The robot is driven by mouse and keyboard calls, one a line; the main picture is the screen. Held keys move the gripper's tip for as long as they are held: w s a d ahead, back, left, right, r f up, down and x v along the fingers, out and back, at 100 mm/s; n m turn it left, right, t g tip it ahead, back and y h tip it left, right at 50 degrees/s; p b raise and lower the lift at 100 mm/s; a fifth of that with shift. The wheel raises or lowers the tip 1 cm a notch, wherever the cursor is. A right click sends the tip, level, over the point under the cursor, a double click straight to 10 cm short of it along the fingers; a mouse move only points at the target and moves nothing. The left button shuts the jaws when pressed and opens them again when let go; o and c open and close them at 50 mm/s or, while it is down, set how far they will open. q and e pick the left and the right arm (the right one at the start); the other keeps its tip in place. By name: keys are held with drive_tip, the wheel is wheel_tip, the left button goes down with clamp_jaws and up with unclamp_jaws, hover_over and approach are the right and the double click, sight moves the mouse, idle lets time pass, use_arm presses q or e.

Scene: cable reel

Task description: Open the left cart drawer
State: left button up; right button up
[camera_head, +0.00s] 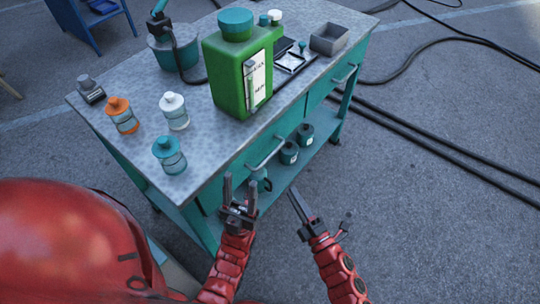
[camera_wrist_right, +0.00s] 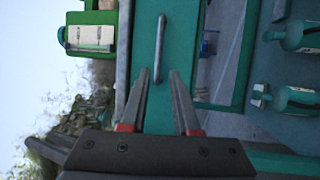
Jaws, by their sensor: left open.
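The left drawer (camera_head: 236,173) is in the teal cart's front, under the tabletop, and looks closed. Its bar handle (camera_head: 266,152) is pale metal. My left gripper (camera_head: 240,182) is open and empty, just in front of the drawer and below left of the handle, with a small gap that is hard to judge. My right gripper (camera_head: 294,194) is to the right, lower and clear of the cart; in the right wrist view (camera_wrist_right: 167,78) its fingers stand apart with nothing between them. A handle (camera_wrist_right: 159,48) on a teal front lies beyond the fingertips there, seemingly the left drawer's.
The right drawer's handle (camera_head: 345,75) is farther along the cart. A green canister (camera_head: 240,70), small bottles (camera_head: 169,154) and a grey box (camera_head: 329,38) stand on top. Dark bottles (camera_head: 289,152) stand on the lower shelf. Black cables (camera_head: 440,150) lie on the floor at right.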

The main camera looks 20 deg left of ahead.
sight(270, 154)
drive_tip(key=p+x, duration=0.1)
drive_tip(key=x, duration=1.4)
drive_tip(key=shift+s, duration=0.1)
clamp_jaws()
idle(0.8)
